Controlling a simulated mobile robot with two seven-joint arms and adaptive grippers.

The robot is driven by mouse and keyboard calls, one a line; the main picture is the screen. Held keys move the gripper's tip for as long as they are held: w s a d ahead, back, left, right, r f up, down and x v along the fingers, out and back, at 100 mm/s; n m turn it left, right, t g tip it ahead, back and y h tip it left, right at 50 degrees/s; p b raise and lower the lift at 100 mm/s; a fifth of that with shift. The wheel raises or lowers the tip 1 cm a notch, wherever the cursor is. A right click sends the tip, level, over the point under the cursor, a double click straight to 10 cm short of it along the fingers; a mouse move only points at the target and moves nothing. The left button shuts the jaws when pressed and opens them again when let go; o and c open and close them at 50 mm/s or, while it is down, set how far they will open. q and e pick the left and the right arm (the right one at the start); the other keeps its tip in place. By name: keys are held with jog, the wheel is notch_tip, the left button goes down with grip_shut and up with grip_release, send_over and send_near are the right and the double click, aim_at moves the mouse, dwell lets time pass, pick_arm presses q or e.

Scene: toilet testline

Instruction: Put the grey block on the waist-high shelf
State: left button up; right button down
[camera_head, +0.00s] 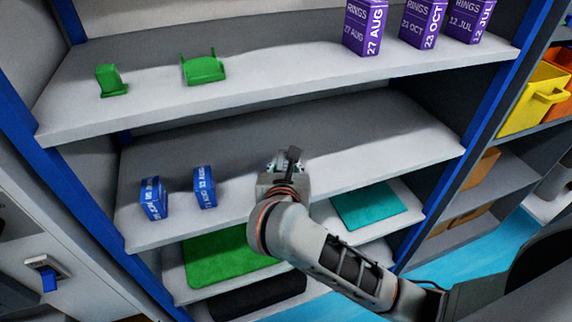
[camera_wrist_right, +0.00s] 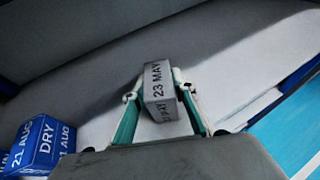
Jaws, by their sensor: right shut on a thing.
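The grey block (camera_wrist_right: 160,82), printed "23 MAY", sits between the two fingers of my right gripper (camera_wrist_right: 160,95), which is shut on it. In the head view my right gripper (camera_head: 287,163) is over the middle shelf (camera_head: 385,140), right of two blue boxes. The block is hard to make out there, mostly hidden by the gripper. In the wrist view the pale shelf surface (camera_wrist_right: 105,75) lies behind and around the block. I cannot tell whether the block touches it. My left gripper is not in view.
Two blue boxes (camera_head: 153,198) (camera_head: 204,187) stand at the middle shelf's left; its right part is clear. The upper shelf (camera_head: 270,80) holds green items (camera_head: 204,69) and purple boxes (camera_head: 364,27). Green (camera_head: 215,262) and teal (camera_head: 368,206) mats lie below. Blue uprights (camera_head: 510,75) flank the shelves.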

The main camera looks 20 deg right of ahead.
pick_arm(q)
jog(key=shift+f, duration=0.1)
pick_arm(e)
jog(key=c, duration=2.1)
grip_release()
jog(key=shift+f, duration=0.15)
jog(key=o, duration=0.5)
jog(key=shift+c, duration=0.2)
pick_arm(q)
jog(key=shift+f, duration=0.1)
pick_arm(e)
jog(key=shift+r, duration=0.25)
jog(key=p+v, duration=0.5)
jog(key=v, duration=0.4)
jog(key=shift+s+a, duration=0.1)
jog(key=shift+s, duration=0.05)
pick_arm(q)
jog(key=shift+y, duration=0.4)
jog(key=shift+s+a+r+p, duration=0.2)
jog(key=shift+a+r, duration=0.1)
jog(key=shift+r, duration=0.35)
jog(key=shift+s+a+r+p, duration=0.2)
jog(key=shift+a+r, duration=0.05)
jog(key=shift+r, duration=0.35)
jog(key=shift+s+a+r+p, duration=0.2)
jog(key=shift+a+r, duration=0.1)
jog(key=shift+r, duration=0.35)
pick_arm(e)
jog(key=shift+v, duration=1.3)
